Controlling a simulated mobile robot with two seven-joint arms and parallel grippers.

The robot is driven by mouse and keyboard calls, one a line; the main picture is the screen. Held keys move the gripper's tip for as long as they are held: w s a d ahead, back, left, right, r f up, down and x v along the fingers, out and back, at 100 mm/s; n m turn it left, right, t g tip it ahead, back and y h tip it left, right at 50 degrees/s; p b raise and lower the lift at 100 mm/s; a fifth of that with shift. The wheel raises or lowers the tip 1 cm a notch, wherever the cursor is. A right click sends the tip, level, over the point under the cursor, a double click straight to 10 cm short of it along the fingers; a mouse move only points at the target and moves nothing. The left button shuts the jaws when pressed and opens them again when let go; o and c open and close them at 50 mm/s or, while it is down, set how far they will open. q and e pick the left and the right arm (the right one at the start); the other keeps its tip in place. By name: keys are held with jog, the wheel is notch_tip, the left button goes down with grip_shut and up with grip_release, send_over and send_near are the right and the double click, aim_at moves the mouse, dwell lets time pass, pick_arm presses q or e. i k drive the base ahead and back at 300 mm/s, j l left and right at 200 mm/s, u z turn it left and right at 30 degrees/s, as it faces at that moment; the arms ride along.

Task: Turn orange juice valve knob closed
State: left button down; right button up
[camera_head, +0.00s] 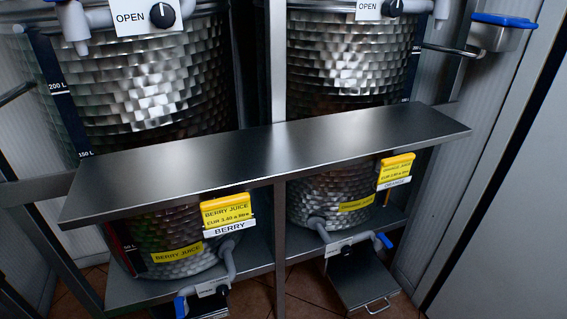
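The right-hand steel tank (340,190) carries a yellow orange juice label (356,203). A yellow orange juice price sign (396,168) stands beside it. Low on this tank a grey pipe leads to a white plate (337,246) with a small dark knob (347,250) and a blue lever (384,240). The knob's setting is too small to read. At the top right, a black knob (393,8) sits beside the word OPEN on a white plate, cut by the frame edge. Neither of my grippers is in view.
A steel shelf (270,148) crosses in front of both tanks. On the left, the berry juice tank (150,90) has its own sign (228,212), and an upper black knob (162,15). A metal tray (362,283) lies below the orange juice tap. Steel posts divide the stand.

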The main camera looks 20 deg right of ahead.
aim_at(346, 250)
jog(key=z, duration=1.2)
